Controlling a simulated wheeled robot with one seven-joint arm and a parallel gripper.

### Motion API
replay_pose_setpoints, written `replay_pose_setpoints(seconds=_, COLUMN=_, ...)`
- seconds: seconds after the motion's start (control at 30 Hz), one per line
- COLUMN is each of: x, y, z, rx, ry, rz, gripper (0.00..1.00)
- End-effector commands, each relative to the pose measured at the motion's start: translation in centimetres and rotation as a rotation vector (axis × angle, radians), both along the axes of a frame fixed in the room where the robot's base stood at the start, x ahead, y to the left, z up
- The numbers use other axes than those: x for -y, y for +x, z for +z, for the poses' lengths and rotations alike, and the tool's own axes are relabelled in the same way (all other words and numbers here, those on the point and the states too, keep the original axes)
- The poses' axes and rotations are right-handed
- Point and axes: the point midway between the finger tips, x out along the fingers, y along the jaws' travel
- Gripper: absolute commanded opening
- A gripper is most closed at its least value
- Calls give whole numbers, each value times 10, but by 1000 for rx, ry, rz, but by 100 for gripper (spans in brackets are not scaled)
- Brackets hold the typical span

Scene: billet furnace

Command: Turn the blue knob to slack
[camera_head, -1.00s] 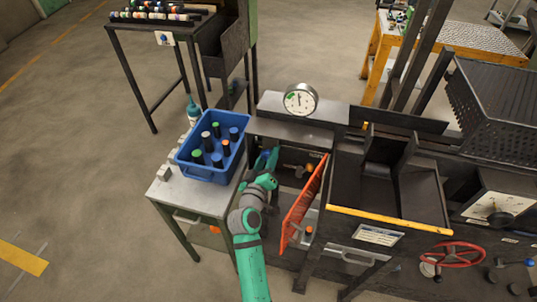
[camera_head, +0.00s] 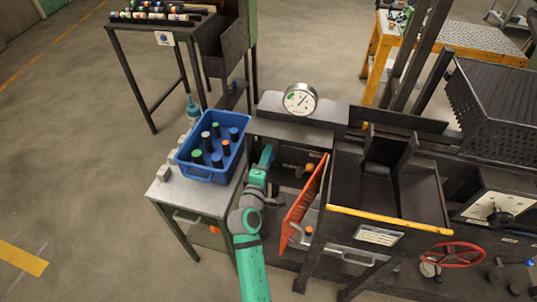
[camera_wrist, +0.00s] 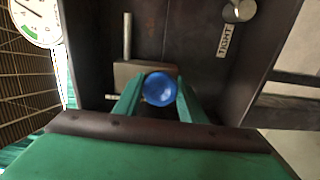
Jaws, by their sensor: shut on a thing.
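The blue knob (camera_wrist: 160,88) is a round ball in the middle of the wrist view, in front of a brown block inside a dark recess. My gripper (camera_wrist: 157,97) has its two green fingers on either side of the knob and is shut on it. A label reading TIGHT (camera_wrist: 228,40) is to the upper right of the knob, beside a round metal piece. No slack label is readable. In the head view my arm reaches into the opening left of the orange panel; the knob and fingertips are hidden there.
A dial gauge (camera_head: 300,99) stands above the opening. An orange panel (camera_head: 304,204) hangs close to the right of my arm. A blue bin (camera_head: 212,172) of capped bottles sits on the bench at left. An orange ball knob (camera_head: 309,168) is inside the opening.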

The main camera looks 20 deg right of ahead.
Motion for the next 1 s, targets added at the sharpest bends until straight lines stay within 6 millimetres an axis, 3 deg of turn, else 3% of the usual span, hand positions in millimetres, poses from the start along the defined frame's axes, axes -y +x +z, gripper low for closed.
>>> replay_pose_setpoints(seconds=0.63, x=-2, y=0, z=-1, rx=-29, ry=-42, rz=3, gripper=14)
replay_pose_setpoints(seconds=0.67, x=-2, y=0, z=-1, rx=-29, ry=-42, rz=3, gripper=41)
replay_pose_setpoints(seconds=0.73, x=-1, y=0, z=-1, rx=-29, ry=-41, rz=2, gripper=55)
replay_pose_setpoints(seconds=1.0, x=-1, y=0, z=0, rx=-27, ry=-41, rz=1, gripper=55)
